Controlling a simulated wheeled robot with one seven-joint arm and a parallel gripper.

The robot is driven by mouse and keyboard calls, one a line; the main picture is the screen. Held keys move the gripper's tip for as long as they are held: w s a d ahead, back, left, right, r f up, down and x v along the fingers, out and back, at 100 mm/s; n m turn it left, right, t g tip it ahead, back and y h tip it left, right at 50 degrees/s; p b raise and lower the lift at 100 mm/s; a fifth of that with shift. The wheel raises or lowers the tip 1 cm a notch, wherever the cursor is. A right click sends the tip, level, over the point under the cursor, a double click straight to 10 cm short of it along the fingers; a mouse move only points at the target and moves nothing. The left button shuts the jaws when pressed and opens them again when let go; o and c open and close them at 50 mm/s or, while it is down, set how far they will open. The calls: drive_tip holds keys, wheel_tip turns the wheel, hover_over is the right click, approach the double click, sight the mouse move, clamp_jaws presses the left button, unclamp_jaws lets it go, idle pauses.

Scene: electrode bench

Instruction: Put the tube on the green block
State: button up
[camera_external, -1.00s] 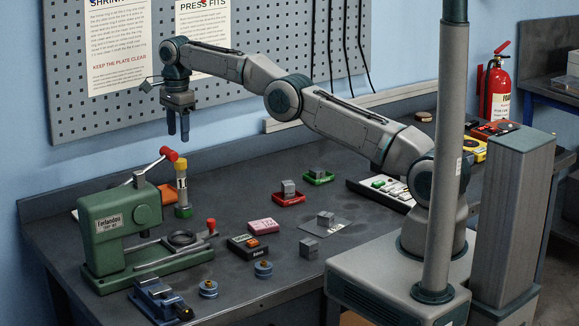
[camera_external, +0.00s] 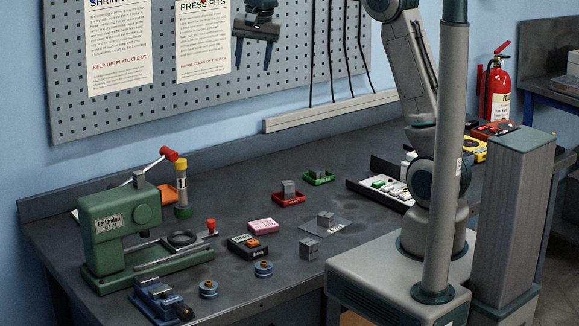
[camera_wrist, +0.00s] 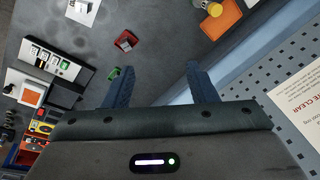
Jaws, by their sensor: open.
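The tube (camera_external: 181,183), pale and grey with yellow ends, stands upright at the back left of the bench. Directly under it is a green block (camera_external: 183,212), and the tube appears to rest on it. In the wrist view a yellow end, seemingly of the tube (camera_wrist: 214,9), shows at the top edge, and I cannot make out the green block there. My gripper (camera_external: 253,62) is open and empty, high in front of the pegboard, up and to the right of the tube. Its two separated fingers also show in the wrist view (camera_wrist: 161,72).
A green press (camera_external: 118,225) with a red-knobbed lever stands left of the tube, close to it. An orange tray (camera_external: 167,194) lies behind. A pegboard (camera_external: 110,105) lines the wall. The air around my gripper is free.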

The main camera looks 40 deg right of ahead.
drive_tip(key=s+d+n+t, duration=0.1)
drive_tip(key=s+d+n, duration=0.15)
drive_tip(key=s, duration=0.55)
drive_tip(key=s+d+n, duration=0.2)
drive_tip(key=s+d, duration=0.1)
drive_tip(key=s, duration=0.5)
drive_tip(key=s+d+f+n, duration=0.1)
drive_tip(key=s+f+n, duration=0.1)
drive_tip(key=s+f, duration=0.2)
drive_tip(key=s+d+f+n+t, duration=0.1)
drive_tip(key=s+f, duration=0.3)
drive_tip(key=s, duration=0.6)
drive_tip(key=shift+d+f+n, duration=0.3)
drive_tip(key=shift+d+n, duration=0.25)
drive_tip(key=shift+d, duration=0.2)
wheel_tip(320, 180, down, 6)
drive_tip(key=b, duration=0.5)
drive_tip(key=shift+w+f, duration=0.15)
drive_tip(key=shift+w, duration=0.05)
